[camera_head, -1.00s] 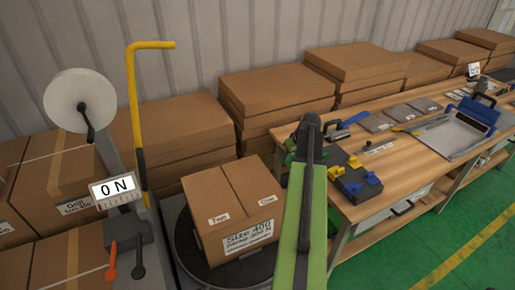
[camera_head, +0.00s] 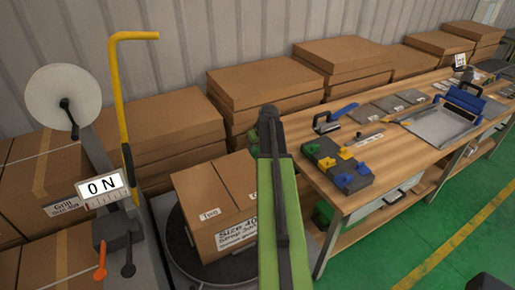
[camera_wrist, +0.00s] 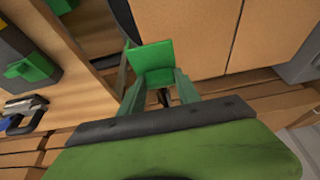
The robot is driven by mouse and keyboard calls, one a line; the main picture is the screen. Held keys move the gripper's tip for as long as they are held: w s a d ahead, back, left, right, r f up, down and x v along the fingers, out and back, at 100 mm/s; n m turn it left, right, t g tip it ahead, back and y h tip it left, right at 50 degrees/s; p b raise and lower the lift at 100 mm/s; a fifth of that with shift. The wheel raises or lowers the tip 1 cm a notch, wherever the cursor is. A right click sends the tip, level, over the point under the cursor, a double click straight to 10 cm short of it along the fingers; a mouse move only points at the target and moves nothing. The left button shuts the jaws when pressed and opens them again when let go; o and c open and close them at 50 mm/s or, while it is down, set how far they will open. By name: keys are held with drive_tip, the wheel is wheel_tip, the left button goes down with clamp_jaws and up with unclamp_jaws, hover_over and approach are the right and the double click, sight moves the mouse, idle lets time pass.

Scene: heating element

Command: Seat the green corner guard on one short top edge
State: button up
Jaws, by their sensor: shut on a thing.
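The cardboard box (camera_head: 213,187) with a "Two" label on its top sits on a dark round turntable (camera_head: 180,245); my arm covers its right part. My gripper (camera_head: 268,118) is over the box's right side in the head view. In the wrist view my gripper (camera_wrist: 158,92) is shut on the green corner guard (camera_wrist: 152,58), which shows as a bent plate between the fingertips. The box top (camera_wrist: 190,35) lies beside and behind the guard. I cannot tell whether guard and box touch. In the head view the guard is mostly hidden by the arm.
A dark holder (camera_head: 325,157) with green, yellow and blue guards stands on the workbench (camera_head: 400,150) at the right. Stacked boxes (camera_head: 265,90) line the wall.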

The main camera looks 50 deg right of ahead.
wheel_tip(320, 180, down, 8)
drive_tip(key=b, duration=0.8)
drive_tip(key=shift+f, duration=0.25)
drive_tip(key=shift+f+b, duration=0.15)
drive_tip(key=shift+b, duration=0.25)
drive_tip(key=o, duration=1.4)
drive_tip(key=p+v, duration=1.6)
drive_tip(key=v, duration=0.1)
drive_tip(key=shift+r, duration=0.3)
